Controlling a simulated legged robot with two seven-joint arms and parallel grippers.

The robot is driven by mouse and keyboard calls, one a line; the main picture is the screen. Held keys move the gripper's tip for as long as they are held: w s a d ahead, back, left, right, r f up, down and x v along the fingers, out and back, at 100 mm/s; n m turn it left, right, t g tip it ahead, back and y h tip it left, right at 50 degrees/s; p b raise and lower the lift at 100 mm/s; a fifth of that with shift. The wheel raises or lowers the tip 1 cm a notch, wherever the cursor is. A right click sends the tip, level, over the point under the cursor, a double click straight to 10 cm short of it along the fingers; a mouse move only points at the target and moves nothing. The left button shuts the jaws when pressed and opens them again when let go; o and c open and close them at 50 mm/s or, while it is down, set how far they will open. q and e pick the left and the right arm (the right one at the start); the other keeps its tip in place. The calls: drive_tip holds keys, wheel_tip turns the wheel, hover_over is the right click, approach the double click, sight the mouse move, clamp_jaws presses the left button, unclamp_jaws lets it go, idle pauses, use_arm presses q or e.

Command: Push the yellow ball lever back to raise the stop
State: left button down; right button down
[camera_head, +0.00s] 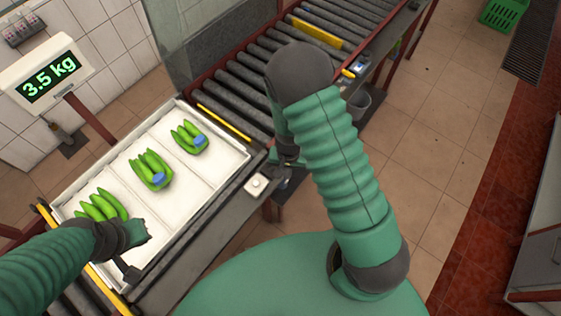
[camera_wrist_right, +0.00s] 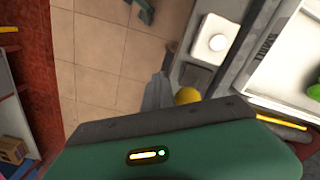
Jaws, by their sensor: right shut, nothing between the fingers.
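The yellow ball (camera_wrist_right: 188,95) of the lever shows in the right wrist view, partly covered by my wrist housing. It is just right of my right gripper's grey fingers (camera_wrist_right: 157,92); I cannot tell whether they touch. In the head view my right gripper (camera_head: 288,160) is shut and empty by the conveyor's right side, and the ball is hidden there. A yellow bar (camera_head: 224,122), which looks like the stop, lies across the conveyor at the tray's far end. My left gripper (camera_head: 128,270) is over the tray's near edge; its jaw state is unclear.
A white tray (camera_head: 222,155) holds three green banana bunches in separate compartments. A white button box (camera_head: 257,184) sits on the conveyor's side rail. The scale display (camera_head: 48,76) reads 3.5 kg. Grey rollers (camera_head: 245,78) continue beyond the bar.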

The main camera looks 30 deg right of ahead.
drive_tip(key=shift+w+a+p, duration=0.25)
drive_tip(key=shift+w, duration=0.4)
drive_tip(key=shift+w+a+p, duration=0.25)
drive_tip(key=shift+w+a, duration=0.05)
drive_tip(key=shift+w, duration=0.4)
drive_tip(key=shift+w+a+p, duration=0.25)
drive_tip(key=shift+w, duration=0.4)
drive_tip(key=shift+w+a, duration=0.35)
drive_tip(key=shift+w, duration=0.45)
drive_tip(key=shift+w+a, duration=0.3)
drive_tip(key=shift+w, duration=0.5)
drive_tip(key=shift+s+d, duration=0.25)
drive_tip(key=shift+s, duration=0.3)
drive_tip(key=shift+r+p, duration=0.2)
drive_tip(key=shift+p, duration=0.15)
wheel_tip(320, 180, up, 10)
drive_tip(key=p, duration=0.7)
drive_tip(key=shift+f+p, duration=0.2)
drive_tip(key=shift+p, duration=0.15)
